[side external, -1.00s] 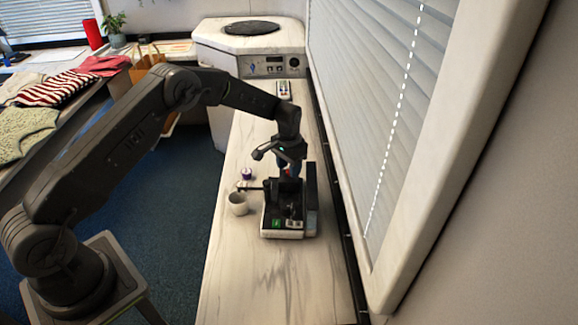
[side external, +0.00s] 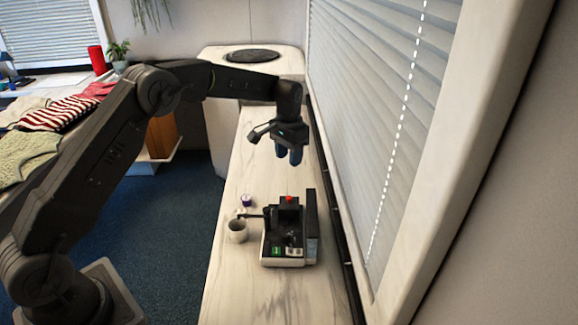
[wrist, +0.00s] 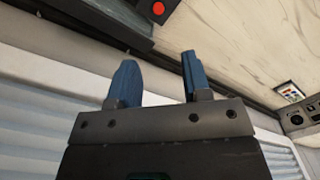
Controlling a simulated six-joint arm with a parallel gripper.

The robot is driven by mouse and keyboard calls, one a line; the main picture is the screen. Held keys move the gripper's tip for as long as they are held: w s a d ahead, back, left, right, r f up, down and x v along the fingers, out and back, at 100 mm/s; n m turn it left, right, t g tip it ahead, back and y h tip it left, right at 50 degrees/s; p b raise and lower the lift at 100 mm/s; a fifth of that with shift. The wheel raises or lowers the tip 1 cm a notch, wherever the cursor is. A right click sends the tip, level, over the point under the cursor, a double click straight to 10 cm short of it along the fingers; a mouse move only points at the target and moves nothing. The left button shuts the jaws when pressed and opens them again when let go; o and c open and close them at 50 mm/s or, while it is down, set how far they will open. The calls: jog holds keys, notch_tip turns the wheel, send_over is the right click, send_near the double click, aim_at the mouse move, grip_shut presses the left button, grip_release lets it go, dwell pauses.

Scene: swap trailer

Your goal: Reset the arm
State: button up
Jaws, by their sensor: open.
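My gripper (side external: 289,153) hangs above the counter, pointing down, with its blue fingers apart and nothing between them. In the wrist view the two blue fingers (wrist: 157,82) are spread and empty. Below it on the counter stands a small black and white machine (side external: 289,235) with a red button (side external: 289,199) on top and a green mark at its front. The red button also shows at the top of the wrist view (wrist: 158,8). The gripper is clear of the machine, with a visible gap between them.
A small purple-topped item (side external: 246,200) lies behind the mug. The window with blinds (side external: 385,110) rises along the right. The counter's front part (side external: 255,290) is clear.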

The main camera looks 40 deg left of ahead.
jog(key=shift+r, duration=0.15)
jog(key=s+d+r+t, duration=0.1)
jog(key=s+d+r, duration=0.1)
jog(key=s+r, duration=0.6)
jog(key=s+d+r+t, duration=0.2)
jog(key=s+r, duration=0.5)
jog(key=r, duration=0.1)
jog(key=s+d+f+t, duration=0.1)
jog(key=s+t, duration=0.1)
jog(key=s, duration=1.9)
jog(key=shift+s+d+f+n+t, duration=0.15)
jog(key=shift+s+d+n+t, duration=0.15)
jog(key=shift+s+d, duration=0.1)
